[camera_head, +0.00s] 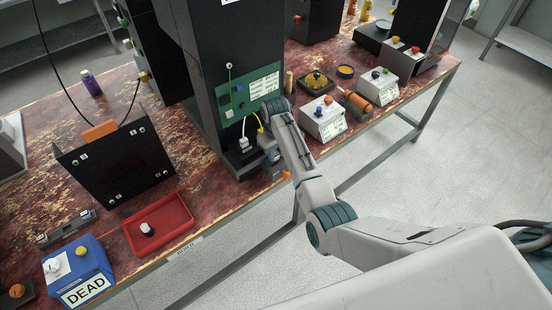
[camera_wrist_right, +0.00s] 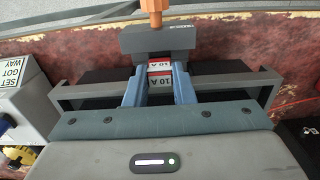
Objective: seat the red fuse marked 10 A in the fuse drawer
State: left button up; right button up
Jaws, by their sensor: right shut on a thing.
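My right gripper (camera_wrist_right: 160,88) has its two blue fingers closed on the red and white fuse marked 10 A (camera_wrist_right: 160,68). In the wrist view the fuse sits at the near edge of a dark grey block with an orange handle (camera_wrist_right: 157,40), which looks like the fuse drawer. I cannot tell how far the fuse is inside it. In the head view my right gripper (camera_head: 272,165) is low at the bench's front edge, beside the black cabinet with the green panel (camera_head: 248,92). The fuse is hidden there. My left gripper is out of view.
A grey box with a printed label (camera_wrist_right: 20,95) stands at the left in the wrist view. On the bench (camera_head: 215,205) are a red tray (camera_head: 185,212), a blue box marked DEAD (camera_head: 78,268) and a white control box (camera_head: 322,120). The floor in front is clear.

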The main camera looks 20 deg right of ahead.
aim_at(276, 161)
notch_tip(276, 161, down, 4)
jog(key=shift+r+p, duration=0.15)
jog(key=shift+p, duration=0.15)
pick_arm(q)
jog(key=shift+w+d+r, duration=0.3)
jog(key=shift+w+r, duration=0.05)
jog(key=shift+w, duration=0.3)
pick_arm(e)
jog(key=shift+f, duration=0.2)
jog(key=shift+f, duration=0.1)
jog(key=o, duration=0.9)
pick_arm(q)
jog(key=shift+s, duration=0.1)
pick_arm(e)
jog(key=shift+o, duration=0.2)
